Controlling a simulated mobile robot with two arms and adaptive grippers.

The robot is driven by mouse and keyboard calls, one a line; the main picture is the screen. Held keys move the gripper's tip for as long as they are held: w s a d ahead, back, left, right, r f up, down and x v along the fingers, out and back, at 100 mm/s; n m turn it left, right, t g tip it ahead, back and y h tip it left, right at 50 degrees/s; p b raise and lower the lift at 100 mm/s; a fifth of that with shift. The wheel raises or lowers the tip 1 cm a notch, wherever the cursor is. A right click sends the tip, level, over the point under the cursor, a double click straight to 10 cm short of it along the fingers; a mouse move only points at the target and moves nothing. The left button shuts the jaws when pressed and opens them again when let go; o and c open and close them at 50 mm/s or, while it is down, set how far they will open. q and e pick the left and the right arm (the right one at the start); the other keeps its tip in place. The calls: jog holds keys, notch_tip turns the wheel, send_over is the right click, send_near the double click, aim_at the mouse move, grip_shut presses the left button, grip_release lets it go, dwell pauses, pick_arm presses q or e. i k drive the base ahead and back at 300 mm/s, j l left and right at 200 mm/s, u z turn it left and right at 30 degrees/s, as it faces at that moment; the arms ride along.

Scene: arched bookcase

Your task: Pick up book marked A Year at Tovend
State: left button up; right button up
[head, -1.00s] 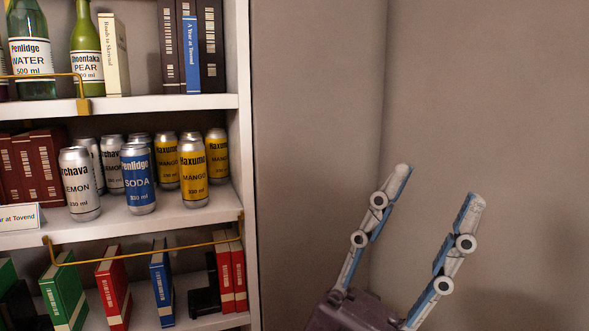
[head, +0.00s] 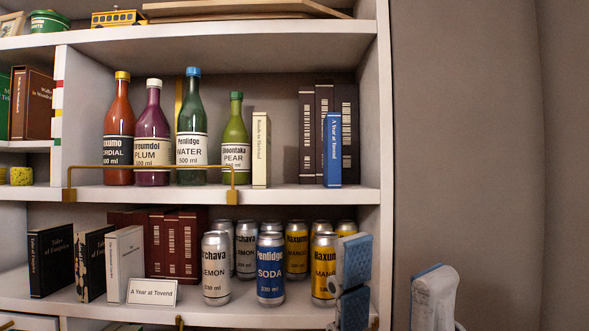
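The book marked A Year at Tovend (head: 333,150) is a thin blue book standing upright at the right end of the bottle shelf, in front of thicker dark brown books (head: 305,135). Its spine faces me. One finger overlaps the right end of the can shelf; the other is against the grey wall.
A cream book (head: 261,150) and several bottles (head: 192,140) stand left of the blue book, with a gap between. A brass rail (head: 150,166) fronts the bottles. Below are cans (head: 270,268) and a card (head: 152,292) reading A Year at Tovend. The side panel (head: 385,150) bounds the right.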

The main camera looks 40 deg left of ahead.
aim_at(333, 171)
jog(key=i+j+u, duration=0.1)
jog(key=j+u, duration=0.2)
jog(key=u, duration=0.15)
jog(key=i+j+u, duration=0.15)
jog(key=j+u, duration=0.15)
jog(key=u, duration=0.2)
